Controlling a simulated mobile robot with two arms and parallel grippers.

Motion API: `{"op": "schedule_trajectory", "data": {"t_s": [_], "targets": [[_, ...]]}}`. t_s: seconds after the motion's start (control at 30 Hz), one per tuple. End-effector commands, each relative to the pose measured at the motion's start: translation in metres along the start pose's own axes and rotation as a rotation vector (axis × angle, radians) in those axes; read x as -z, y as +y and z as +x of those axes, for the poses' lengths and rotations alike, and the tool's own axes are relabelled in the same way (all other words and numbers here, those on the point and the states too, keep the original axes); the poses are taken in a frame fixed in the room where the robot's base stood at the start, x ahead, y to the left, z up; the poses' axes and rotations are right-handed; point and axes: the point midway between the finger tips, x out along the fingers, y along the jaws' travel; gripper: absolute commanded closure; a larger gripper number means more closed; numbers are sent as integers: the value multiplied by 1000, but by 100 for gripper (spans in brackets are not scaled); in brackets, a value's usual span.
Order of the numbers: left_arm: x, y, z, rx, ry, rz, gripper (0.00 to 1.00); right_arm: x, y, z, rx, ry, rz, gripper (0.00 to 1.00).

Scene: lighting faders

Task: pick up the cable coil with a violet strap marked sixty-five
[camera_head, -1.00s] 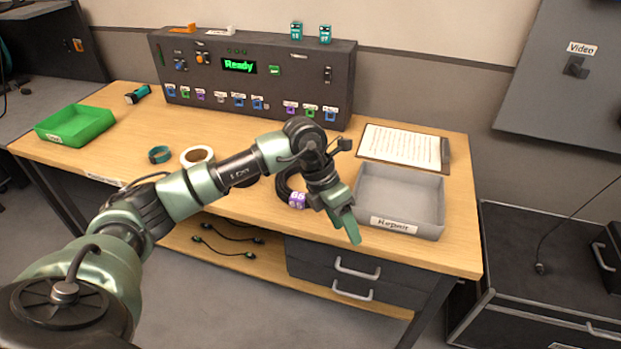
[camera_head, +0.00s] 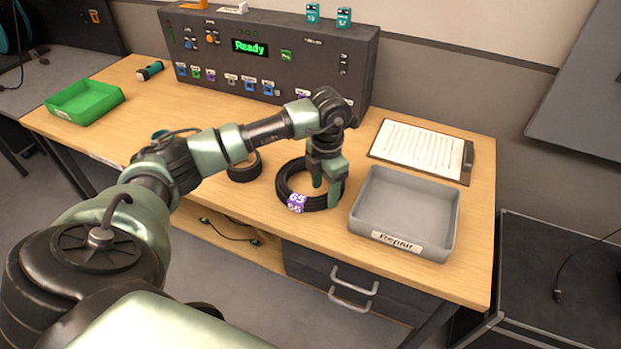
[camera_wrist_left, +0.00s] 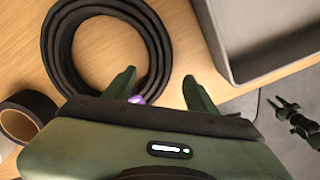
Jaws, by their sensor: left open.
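The black cable coil (camera_head: 290,181) lies flat on the wooden table, with a violet strap (camera_head: 296,203) marked 65 on its near side. My left gripper (camera_head: 326,196) points down over the coil's right side, its two fingers open and apart. In the left wrist view the coil (camera_wrist_left: 62,45) fills the upper left, and the gripper (camera_wrist_left: 160,90) has one finger over the ring and the other outside it on the right. A bit of violet strap shows beside the left finger. I cannot tell how high the fingertips are.
A grey tray labelled Repair (camera_head: 450,222) stands close right of the gripper. A black tape roll (camera_head: 244,172) lies left of the coil. A clipboard (camera_head: 420,148), a control panel (camera_head: 270,55) and a green tray (camera_head: 112,101) stand farther off.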

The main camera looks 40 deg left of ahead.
Motion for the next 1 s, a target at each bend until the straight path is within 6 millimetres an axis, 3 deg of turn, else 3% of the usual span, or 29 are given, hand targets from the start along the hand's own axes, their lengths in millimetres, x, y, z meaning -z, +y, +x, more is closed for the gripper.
{"op": "schedule_trajectory", "data": {"t_s": [0.2, 0.47, 0.67, 0.7, 1.0], "targets": [[-1, -1, 26, 2, 2, 0, 44, 15, 2, -8, -3, 21, 0, 64], [-1, -1, 30, 1, -1, 1, 44, 27, 4, -7, -5, 40, 0, 64], [-1, 0, 30, 1, -1, 1, 96, 23, 3, -7, -4, 34, 0, 64], [-1, 0, 30, 1, -1, 1, 100, 22, 3, -7, -4, 32, 0, 64], [-2, 0, 28, 0, -3, 0, 100, 17, 2, -8, -3, 25, 0, 64]]}}
